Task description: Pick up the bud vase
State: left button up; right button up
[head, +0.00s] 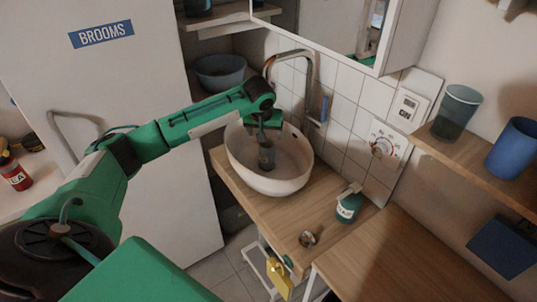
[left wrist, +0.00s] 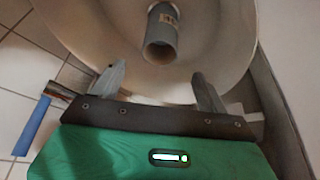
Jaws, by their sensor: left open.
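The bud vase appears to be the grey cylinder with a small pale label in the left wrist view (left wrist: 161,42). It is inside the white oval basin (head: 290,180), and it also shows in the head view (head: 267,158), partly hidden below my gripper. My left gripper (left wrist: 158,80) is open and empty, with its fingers pointing toward the vase. The vase lies beyond the fingertips, in line with the gap between them. In the head view, my left gripper (head: 264,125) hangs over the basin. The right gripper is not in view.
A chrome faucet (head: 311,75) rises behind the basin. A green labelled bottle (head: 348,208) and a small metal item (head: 308,239) sit on the wooden counter. Cups (head: 457,112) stand on a shelf at right. A mirrored cabinet (head: 340,25) overhangs the back.

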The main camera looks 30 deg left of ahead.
pick_arm(q)
send_over(267, 146)
jog(key=s+d, duration=0.2)
jog(key=s, duration=0.1)
notch_tip(267, 146, down, 5)
jog(key=p+x, duration=0.1)
jog(key=x, duration=0.4)
jog(key=shift+s+f, duration=0.1)
jog(key=c, duration=1.2)
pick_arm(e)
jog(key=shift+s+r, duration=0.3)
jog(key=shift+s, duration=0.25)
pick_arm(q)
jog(key=shift+s+a+r, duration=0.1)
jog(key=shift+r, duration=0.1)
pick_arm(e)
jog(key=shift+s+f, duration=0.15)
